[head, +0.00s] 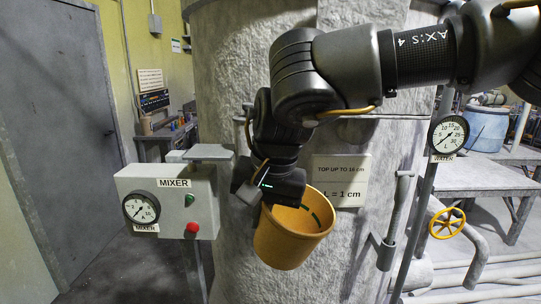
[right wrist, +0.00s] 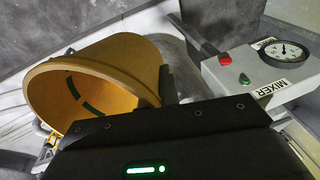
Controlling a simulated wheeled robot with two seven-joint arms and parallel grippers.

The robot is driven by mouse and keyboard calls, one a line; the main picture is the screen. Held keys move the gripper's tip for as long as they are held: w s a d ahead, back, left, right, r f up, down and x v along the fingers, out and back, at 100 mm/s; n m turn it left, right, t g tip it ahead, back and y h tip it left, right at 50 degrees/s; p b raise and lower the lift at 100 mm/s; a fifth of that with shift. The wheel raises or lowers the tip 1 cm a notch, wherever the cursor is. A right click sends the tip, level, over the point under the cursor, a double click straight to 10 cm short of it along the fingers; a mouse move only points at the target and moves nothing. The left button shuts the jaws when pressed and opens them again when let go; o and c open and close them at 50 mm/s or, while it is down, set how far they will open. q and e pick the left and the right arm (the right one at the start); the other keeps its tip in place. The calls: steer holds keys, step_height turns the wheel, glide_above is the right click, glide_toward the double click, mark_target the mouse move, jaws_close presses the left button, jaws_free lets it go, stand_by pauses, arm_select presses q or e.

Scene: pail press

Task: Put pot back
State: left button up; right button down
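The pot is an orange-yellow pail (head: 290,245) with a dark green broken line on its inner wall. In the head view it hangs in the air before the large grey tank, slightly tilted, its mouth partly turned to me. My right gripper (head: 257,198) is at its upper left rim and appears shut on it; the contact itself is mostly hidden. In the right wrist view the pot (right wrist: 120,75) lies just beyond the gripper body, with a dark finger (right wrist: 168,85) against its side. The visible inside looks empty. My left gripper is not in view.
A grey mixer box (head: 170,200) with a gauge, green and red buttons stands left of the pot. A grey plate (head: 208,152) sits above it. The tank (head: 225,60) is close behind. A water gauge (head: 449,134), yellow valve wheel (head: 446,223) and pipes are at right.

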arm_select(q)
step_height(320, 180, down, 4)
steer(key=b, duration=0.3)
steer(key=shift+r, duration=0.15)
arm_select(e)
steer(key=s+d+f, duration=0.3)
steer(key=f, duration=0.6)
steer(key=s+d+f+n, duration=0.1)
steer(key=s+f, duration=0.3)
steer(key=f, duration=0.6)
steer(key=s+d+f, duration=0.3)
steer(key=d+f, duration=0.1)
steer(key=f, duration=0.5)
steer(key=shift+s+d+f+n, duration=0.25)
steer(key=shift+d+n, duration=0.05)
steer(key=shift+d, duration=0.05)
steer(key=shift+s, duration=0.1)
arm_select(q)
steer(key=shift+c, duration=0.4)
